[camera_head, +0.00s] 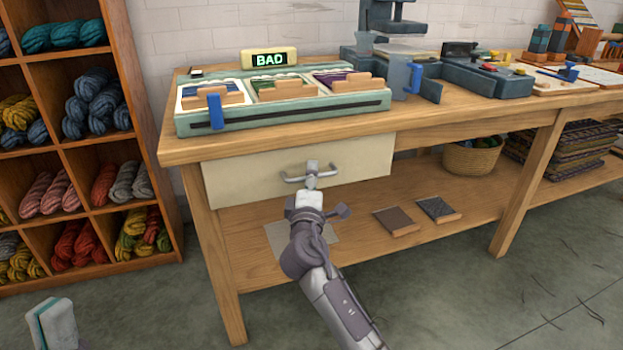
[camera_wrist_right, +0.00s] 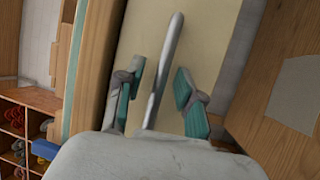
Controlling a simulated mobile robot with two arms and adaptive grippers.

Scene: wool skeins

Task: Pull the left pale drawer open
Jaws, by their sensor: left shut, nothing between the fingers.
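The pale drawer (camera_head: 240,180) sits under the left end of the wooden workbench and looks closed, its front about flush under the top. Its metal bar handle (camera_head: 294,180) is at the middle of the front. My right gripper (camera_head: 312,172) is at the handle. In the right wrist view the handle bar (camera_wrist_right: 167,60) runs between the two open teal-padded fingers (camera_wrist_right: 158,97), with a gap to each finger. My left gripper (camera_head: 50,318) is shut and empty at the bottom left, low and away from the drawer.
The workbench top (camera_head: 180,148) overhangs the drawer, with a tray (camera_head: 290,118) of wooden-handled cards near its edge. A cubby rack (camera_head: 130,70) of wool skeins stands at left.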

